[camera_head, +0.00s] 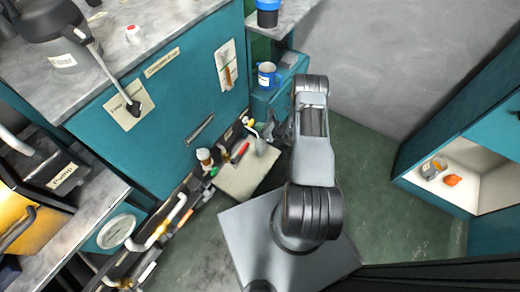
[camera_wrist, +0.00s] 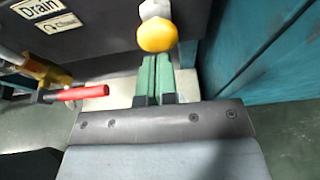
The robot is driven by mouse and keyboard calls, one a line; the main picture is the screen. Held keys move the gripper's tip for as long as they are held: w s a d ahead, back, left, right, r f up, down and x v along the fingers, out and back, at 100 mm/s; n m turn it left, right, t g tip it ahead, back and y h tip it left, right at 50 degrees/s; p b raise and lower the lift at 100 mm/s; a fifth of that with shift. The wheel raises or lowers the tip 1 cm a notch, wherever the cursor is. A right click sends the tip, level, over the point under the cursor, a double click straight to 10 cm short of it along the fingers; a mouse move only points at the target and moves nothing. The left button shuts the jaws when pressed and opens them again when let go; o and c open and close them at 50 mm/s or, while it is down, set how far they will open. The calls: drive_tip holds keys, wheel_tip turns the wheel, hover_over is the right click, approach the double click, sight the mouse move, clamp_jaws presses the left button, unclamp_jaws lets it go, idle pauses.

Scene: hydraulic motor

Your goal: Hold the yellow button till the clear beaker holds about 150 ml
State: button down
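The yellow button (camera_wrist: 157,36) is a round knob on a pale stem, at the top centre of the wrist view. It also shows small in the head view (camera_head: 251,122). My gripper (camera_wrist: 160,58) has its two green-padded fingers side by side, with nothing visible between them. The fingertips point at the button and overlap its lower edge in the picture; I cannot tell whether they touch it. I cannot make out the clear beaker for certain, nor any liquid level. A small container with a blue rim (camera_head: 267,76) stands on the teal ledge in the head view.
A red lever (camera_wrist: 80,94) on a brass fitting is left of my fingers. A "Drain" label (camera_wrist: 38,8) is above it. A teal wall (camera_wrist: 250,50) rises close on the right. A pale shelf (camera_head: 240,182) lies below the fittings. Open green floor is at right.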

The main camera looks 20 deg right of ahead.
drive_tip(key=shift+w+a+b, duration=0.45)
drive_tip(key=shift+w+a, duration=0.15)
drive_tip(key=shift+w, duration=0.35)
idle(0.6)
idle(5.1)
drive_tip(key=s+d, duration=0.3)
drive_tip(key=s, duration=0.2)
drive_tip(key=shift+d+p, duration=0.15)
drive_tip(key=shift+p, duration=0.3)
idle(0.3)
